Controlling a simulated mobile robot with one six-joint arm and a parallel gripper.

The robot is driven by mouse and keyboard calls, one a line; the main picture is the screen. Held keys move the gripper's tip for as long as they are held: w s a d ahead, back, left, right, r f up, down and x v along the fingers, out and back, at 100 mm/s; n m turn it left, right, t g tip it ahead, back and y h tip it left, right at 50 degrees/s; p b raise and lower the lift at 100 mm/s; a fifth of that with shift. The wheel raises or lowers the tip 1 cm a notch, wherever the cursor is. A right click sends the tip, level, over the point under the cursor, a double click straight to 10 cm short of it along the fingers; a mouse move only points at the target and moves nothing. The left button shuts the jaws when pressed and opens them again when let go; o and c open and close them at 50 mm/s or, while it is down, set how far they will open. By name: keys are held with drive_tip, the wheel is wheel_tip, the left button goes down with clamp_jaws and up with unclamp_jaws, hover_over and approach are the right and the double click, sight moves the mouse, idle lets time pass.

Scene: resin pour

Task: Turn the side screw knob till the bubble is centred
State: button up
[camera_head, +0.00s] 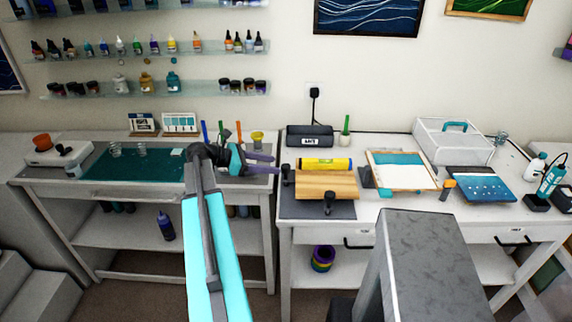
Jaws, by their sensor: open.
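A wooden board (318,187) lies on a dark mat at the left of the right-hand table. A yellow spirit level (318,164) lies across its back part; its bubble is too small to make out. A black screw knob (287,174) stands at the board's left side. Another black knob (328,203) stands at its front edge. My gripper (273,163) is open, with its purple fingers pointing right towards the side knob. The fingertips are close to the knob, with nothing visible between them; I cannot tell whether they touch it.
A framed tray (402,157) stands right of the board, and a black box (310,138) behind it. The left table holds a teal mat (105,172), clear cups (115,149) and a yellow funnel (257,137). A gap separates the two tables.

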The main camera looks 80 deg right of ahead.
sight(284, 166)
drive_tip(key=shift+p+x, duration=0.9)
drive_tip(key=shift+x, duration=2.55)
drive_tip(key=shift+r, duration=0.1)
drive_tip(key=c, duration=1.1)
